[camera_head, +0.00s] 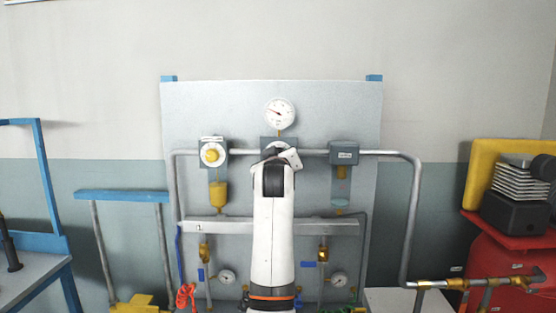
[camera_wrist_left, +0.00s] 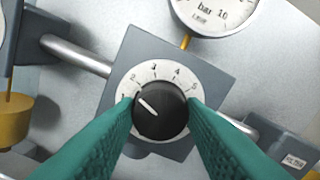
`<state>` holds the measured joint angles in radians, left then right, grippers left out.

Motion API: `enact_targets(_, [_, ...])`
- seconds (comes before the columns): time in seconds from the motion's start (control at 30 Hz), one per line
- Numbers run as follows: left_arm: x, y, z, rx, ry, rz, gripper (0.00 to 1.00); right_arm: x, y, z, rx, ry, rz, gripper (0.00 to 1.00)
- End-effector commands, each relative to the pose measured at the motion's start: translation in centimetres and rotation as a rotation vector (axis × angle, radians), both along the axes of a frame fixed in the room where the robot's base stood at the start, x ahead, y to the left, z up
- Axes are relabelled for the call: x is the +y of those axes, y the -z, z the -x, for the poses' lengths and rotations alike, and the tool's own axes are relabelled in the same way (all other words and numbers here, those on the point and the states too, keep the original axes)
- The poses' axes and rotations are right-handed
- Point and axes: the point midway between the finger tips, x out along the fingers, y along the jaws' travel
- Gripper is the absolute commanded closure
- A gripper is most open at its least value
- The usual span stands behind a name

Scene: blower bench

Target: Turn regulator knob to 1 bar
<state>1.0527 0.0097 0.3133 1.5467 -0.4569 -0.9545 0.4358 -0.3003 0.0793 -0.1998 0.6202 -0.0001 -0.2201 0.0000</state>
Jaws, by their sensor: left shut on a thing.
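The black regulator knob (camera_wrist_left: 161,112) sits on a white dial plate (camera_wrist_left: 154,70) numbered around its rim, in the wrist view. Its white pointer line points up and left, between the 1 and 2 marks. My left gripper (camera_wrist_left: 162,101) has its teal fingers on both sides of the knob and is shut on it. In the head view my white arm covers the knob and gripper; only the top of the regulator block (camera_head: 270,142) shows. The pressure gauge (camera_head: 280,113) stands above it; its needle points left and slightly up. My right gripper is not in view.
A pipe (camera_head: 400,155) runs across the grey panel (camera_head: 340,105). A yellow-knobbed unit (camera_head: 211,153) is left of the regulator and a grey filter box (camera_head: 344,153) is right. Small gauges (camera_head: 227,277) sit lower down. A red tank (camera_head: 500,262) stands at right.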

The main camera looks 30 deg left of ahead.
Motion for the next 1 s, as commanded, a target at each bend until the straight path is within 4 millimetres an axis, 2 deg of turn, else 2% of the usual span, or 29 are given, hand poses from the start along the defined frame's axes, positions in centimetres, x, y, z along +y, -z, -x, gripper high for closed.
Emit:
enact_targets(0.4, [-0.02, 0.13, -0.02, -0.092, 0.000, 0.157, 0.86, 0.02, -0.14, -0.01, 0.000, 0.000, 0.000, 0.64])
enact_targets(0.93, [0.03, 0.10, 0.01, -0.104, 0.000, 0.174, 0.86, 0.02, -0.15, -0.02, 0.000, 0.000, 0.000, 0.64])
enact_targets(0.97, [0.03, 0.10, 0.01, -0.104, 0.000, 0.174, 0.62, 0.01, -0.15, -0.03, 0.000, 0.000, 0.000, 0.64])
enact_targets(1.0, [0.03, 0.09, 0.01, -0.104, 0.000, 0.174, 0.55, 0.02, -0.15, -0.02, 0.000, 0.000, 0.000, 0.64])
